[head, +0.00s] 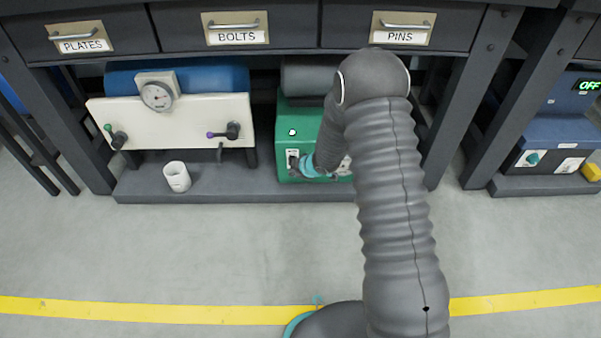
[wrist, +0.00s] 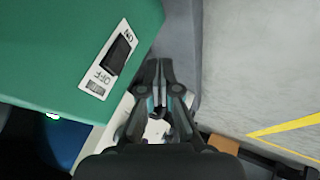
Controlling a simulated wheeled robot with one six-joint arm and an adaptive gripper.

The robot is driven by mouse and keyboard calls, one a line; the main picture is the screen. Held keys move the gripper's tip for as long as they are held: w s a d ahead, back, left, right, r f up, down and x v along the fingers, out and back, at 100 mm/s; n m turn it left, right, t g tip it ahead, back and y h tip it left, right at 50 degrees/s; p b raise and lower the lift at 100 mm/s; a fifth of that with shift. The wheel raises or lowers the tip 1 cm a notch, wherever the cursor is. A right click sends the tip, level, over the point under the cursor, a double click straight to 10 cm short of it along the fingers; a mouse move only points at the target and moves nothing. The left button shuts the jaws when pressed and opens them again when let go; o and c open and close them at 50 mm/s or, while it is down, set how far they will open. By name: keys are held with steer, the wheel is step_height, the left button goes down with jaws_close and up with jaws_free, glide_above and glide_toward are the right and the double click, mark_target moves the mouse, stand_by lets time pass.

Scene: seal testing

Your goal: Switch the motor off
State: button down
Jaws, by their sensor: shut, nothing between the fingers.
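The motor unit is a green box (head: 300,124) on the low shelf under the bench, with a grey cylinder (head: 308,78) behind its top. Its front has a white plate with a black rocker switch (wrist: 118,54) marked ON and OFF; I cannot tell which end is pressed in. The switch plate (head: 293,158) also shows in the head view, beside my gripper. My gripper (wrist: 158,66) is shut and empty, with its tips just right of the switch in the wrist view; contact cannot be told. My arm hides the right part of the green box in the head view.
A cream panel (head: 190,108) with gauge and valves stands left, a white cup (head: 177,177) before it on the shelf (head: 230,190). A blue unit (head: 560,135) with a green OFF display (head: 588,86) stands right. Dark bench legs flank the shelf; the floor in front is clear.

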steer(key=shift+w+r+p, duration=0.2)
steer(key=shift+w+r, duration=0.05)
steer(key=shift+w, duration=0.7)
steer(key=shift+w+r+p, duration=0.15)
steer(key=shift+w+r, duration=0.05)
steer(key=shift+w, duration=0.7)
steer(key=shift+w+r+p, duration=0.1)
steer(key=shift+w+p, duration=0.2)
steer(key=shift+p, duration=0.2)
steer(key=shift+r, duration=0.1)
steer(key=shift+r+p, duration=0.7)
steer(key=shift+p, duration=0.2)
